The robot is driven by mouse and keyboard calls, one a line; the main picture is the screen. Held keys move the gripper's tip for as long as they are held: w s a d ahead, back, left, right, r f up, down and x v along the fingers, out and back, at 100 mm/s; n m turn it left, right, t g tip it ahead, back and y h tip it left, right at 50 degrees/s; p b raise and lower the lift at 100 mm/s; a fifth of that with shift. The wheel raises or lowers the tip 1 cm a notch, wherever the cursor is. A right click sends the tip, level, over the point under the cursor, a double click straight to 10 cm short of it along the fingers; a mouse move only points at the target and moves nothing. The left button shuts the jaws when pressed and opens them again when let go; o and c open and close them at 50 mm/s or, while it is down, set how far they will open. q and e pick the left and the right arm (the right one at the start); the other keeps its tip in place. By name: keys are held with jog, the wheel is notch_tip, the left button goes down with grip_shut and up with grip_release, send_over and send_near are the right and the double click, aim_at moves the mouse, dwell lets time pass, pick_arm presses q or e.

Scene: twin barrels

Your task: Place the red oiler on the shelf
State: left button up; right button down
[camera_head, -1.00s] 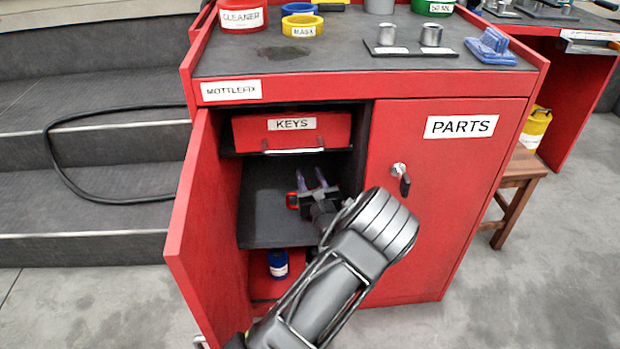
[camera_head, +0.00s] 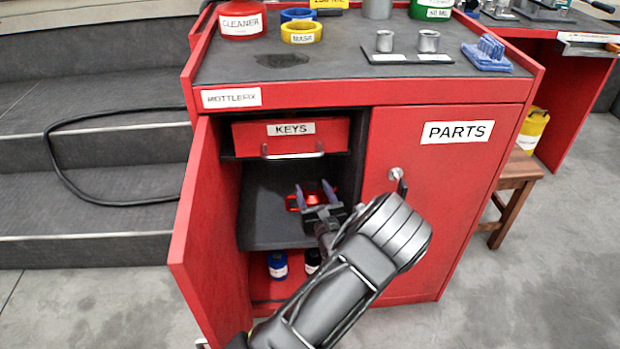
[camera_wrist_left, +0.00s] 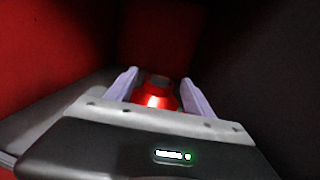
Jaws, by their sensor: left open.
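The red oiler (camera_head: 312,199) stands on the middle shelf (camera_head: 264,220) inside the open cabinet. It is partly hidden by my left gripper in the head view. My left gripper (camera_head: 313,189) reaches in through the cabinet opening, with its two pale purple fingers spread apart. In the left wrist view the red oiler (camera_wrist_left: 157,97) shows between the two fingers (camera_wrist_left: 162,90), with gaps beside it; its lower part is hidden by the gripper body. My right gripper is not in view.
The red KEYS drawer (camera_head: 270,138) is just above the shelf. The open door (camera_head: 205,235) borders the opening on the left, the closed PARTS door (camera_head: 445,180) on the right. A blue bottle (camera_head: 278,265) and a dark one (camera_head: 312,261) stand below.

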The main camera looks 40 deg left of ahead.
pick_arm(q)
jog(key=shift+p+v, duration=0.85)
jog(key=shift+v, duration=2.7)
